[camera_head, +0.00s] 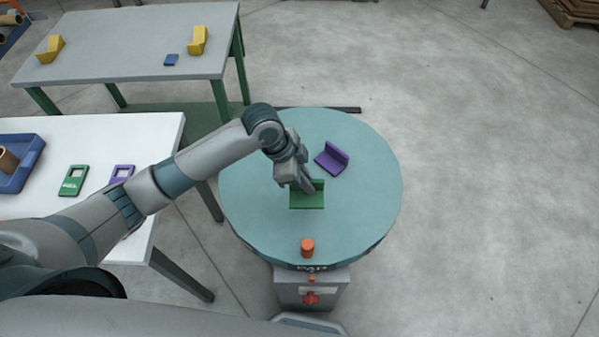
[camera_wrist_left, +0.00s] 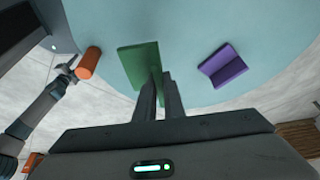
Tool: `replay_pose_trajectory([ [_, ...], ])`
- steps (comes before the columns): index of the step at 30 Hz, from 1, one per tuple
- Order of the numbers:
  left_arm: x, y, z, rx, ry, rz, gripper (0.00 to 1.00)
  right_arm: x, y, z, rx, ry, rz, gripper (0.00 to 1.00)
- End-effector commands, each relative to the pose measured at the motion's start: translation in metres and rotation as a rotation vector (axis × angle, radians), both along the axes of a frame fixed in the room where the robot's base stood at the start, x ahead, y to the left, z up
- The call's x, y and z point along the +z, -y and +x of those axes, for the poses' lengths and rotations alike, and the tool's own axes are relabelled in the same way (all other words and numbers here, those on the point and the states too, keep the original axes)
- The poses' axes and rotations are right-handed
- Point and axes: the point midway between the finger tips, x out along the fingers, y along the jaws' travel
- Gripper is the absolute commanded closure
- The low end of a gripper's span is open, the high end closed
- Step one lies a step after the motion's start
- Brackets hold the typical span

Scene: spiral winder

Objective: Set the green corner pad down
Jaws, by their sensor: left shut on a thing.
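The green corner pad (camera_head: 307,202) is an L-shaped piece over the middle of the round teal turntable (camera_head: 375,190). My left gripper (camera_head: 307,187) comes down from the upper left and is shut on the pad's upright wall. The left wrist view shows the same grip on the green pad (camera_wrist_left: 139,66), with both fingers (camera_wrist_left: 158,92) together at its edge. I cannot tell whether the pad's underside touches the turntable. An arm end that looks like my right gripper (camera_wrist_left: 67,67) shows small at the left of the wrist view; its jaw state is unclear.
A purple corner pad (camera_head: 332,160) lies up and right of the green one. An orange cylinder (camera_head: 307,248) stands near the turntable's front edge. A white table (camera_head: 110,135) with a blue bin (camera_head: 38,152) is at left. A grey table (camera_head: 120,55) holds yellow pieces. The turntable's right side is clear.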

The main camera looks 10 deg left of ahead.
Motion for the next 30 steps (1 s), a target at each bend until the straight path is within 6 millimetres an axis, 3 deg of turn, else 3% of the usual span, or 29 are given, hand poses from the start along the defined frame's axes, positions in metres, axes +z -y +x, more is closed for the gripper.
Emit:
replay_pose_trajectory([
  [6, -0.022, -0.018, 0.036, 0.005, -0.002, 0.001, 1.00, 0.011, 0.002, 0.000, 0.001, 0.000, -0.002, 0.69],
  [12, -0.038, -0.029, 0.060, 0.002, -0.001, 0.000, 1.00, 0.015, 0.002, 0.000, 0.001, -0.001, -0.002, 0.69],
  [30, -0.051, -0.033, 0.066, 0.001, -0.002, 0.000, 1.00, 0.020, -0.001, 0.000, 0.000, 0.000, 0.001, 0.69],
])
